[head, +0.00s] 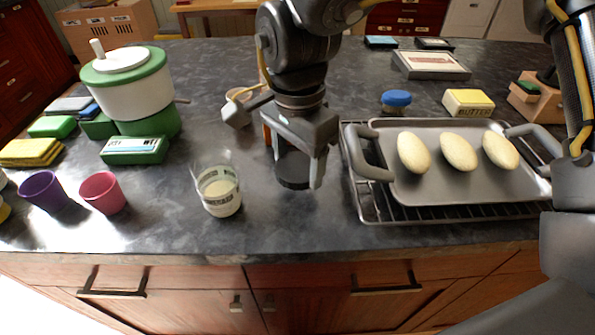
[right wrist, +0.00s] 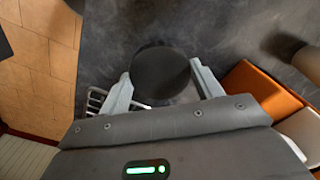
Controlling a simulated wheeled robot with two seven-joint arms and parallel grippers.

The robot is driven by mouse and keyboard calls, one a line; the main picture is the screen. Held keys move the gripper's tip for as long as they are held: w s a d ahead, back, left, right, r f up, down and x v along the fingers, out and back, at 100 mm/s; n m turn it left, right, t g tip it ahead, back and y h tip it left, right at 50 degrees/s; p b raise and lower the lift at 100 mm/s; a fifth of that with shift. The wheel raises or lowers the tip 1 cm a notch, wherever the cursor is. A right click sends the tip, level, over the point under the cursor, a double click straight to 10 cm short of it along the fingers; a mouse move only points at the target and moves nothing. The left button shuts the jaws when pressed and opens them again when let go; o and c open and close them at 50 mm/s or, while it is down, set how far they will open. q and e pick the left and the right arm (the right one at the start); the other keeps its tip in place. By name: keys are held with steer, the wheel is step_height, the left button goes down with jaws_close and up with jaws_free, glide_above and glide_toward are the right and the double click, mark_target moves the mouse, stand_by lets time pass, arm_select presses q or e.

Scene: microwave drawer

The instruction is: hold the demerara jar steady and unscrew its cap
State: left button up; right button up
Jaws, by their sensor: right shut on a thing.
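The demerara jar (head: 219,193) is a clear glass jar with pale contents and a dark-lettered label. It stands on the counter left of centre in the head view, and no cap shows on its top. My right gripper (head: 300,172) is to the right of the jar, apart from it, and points down. It is shut on a dark round cap (head: 292,168), which also shows between the fingers in the right wrist view (right wrist: 160,72). I cannot tell whether the cap touches the counter. My left gripper is not in view.
A grey tray (head: 470,190) with three pale oval pieces sits on a rack at the right. A purple cup (head: 43,191) and a pink cup (head: 103,193) stand left of the jar. A green-and-white spinner (head: 130,85) is behind. The counter in front of the jar is clear.

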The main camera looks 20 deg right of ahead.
mark_target(298, 163)
steer(key=shift+w+d+f, duration=0.1)
steer(key=shift+w+f, duration=0.15)
steer(key=shift+f, duration=0.15)
step_height(298, 163, down, 3)
steer(key=shift+w+r, duration=0.15)
steer(key=shift+r, duration=0.05)
steer(key=shift+f, duration=0.3)
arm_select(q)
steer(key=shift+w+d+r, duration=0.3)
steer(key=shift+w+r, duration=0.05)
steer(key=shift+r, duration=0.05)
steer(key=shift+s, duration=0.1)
arm_select(e)
steer(key=shift+f, duration=0.1)
steer(key=o, duration=1.1)
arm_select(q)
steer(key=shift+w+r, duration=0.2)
